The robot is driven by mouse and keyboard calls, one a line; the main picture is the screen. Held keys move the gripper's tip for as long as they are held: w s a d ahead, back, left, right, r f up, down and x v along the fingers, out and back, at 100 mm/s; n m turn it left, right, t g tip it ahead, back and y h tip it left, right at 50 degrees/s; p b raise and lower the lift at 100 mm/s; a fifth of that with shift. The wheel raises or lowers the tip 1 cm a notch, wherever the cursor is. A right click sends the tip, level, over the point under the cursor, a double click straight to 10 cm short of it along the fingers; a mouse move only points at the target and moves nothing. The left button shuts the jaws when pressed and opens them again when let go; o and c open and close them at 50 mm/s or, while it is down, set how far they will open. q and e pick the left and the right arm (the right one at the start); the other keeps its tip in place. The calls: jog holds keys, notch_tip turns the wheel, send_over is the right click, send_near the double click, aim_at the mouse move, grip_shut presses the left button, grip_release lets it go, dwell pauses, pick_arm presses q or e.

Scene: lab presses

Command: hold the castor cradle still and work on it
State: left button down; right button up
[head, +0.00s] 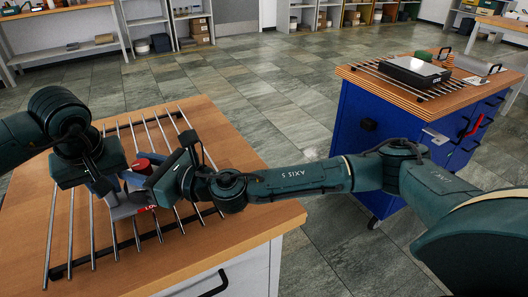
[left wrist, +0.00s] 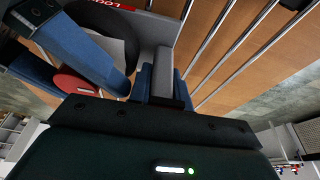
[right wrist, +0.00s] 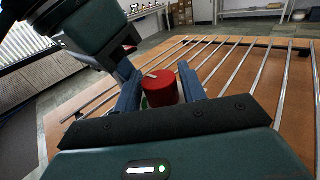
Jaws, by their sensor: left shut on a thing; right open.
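The castor cradle (head: 120,211) is a grey body with a red label, on the metal bars of the wooden bench. In the left wrist view its grey wall (left wrist: 154,32) and a black wheel (left wrist: 122,30) show. A red round knob (head: 142,166) stands at the cradle. My left gripper (head: 112,184) is shut on the cradle from the left; the exact contact is partly hidden. My right gripper (right wrist: 160,88) is open, its blue fingers on either side of the red knob (right wrist: 163,89); I cannot tell whether they touch it.
Parallel metal bars (head: 70,228) cover much of the wooden bench (head: 240,225). A blue cabinet (head: 372,125) with a wooden top stands to the right, bearing a black-and-grey device (head: 414,72). Tiled floor lies between them. Shelves (head: 190,22) stand at the back.

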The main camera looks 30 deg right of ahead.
jog(key=shift+s+d+t+h, duration=0.2)
jog(key=shift+s+t+h, duration=0.05)
jog(key=shift+t+h, duration=0.05)
jog(key=v, duration=1.2)
jog(key=w+d+m, duration=0.1)
jog(key=d, duration=0.2)
jog(key=w+d+f+m+h, duration=0.1)
jog(key=w+d, duration=0.1)
jog(key=d, duration=0.1)
jog(key=w+d+f+m, duration=0.1)
jog(key=d+m, duration=0.1)
jog(key=d, duration=0.1)
jog(key=shift+w+f+h, duration=0.1)
jog(key=shift+w+h, duration=0.3)
jog(key=d+f+m+g+h, duration=0.1)
jog(key=d+m, duration=0.2)
jog(key=d, duration=0.5)
jog(key=s+d+f+m+g+h, duration=0.1)
jog(key=d+f+m, duration=0.1)
jog(key=d, duration=0.7)
jog(key=shift+f+m+g+h, duration=0.25)
jog(key=shift+m+g+h, duration=0.15)
jog(key=shift+m, duration=0.1)
jog(key=shift+o, duration=0.5)
jog(key=shift+s, duration=0.1)
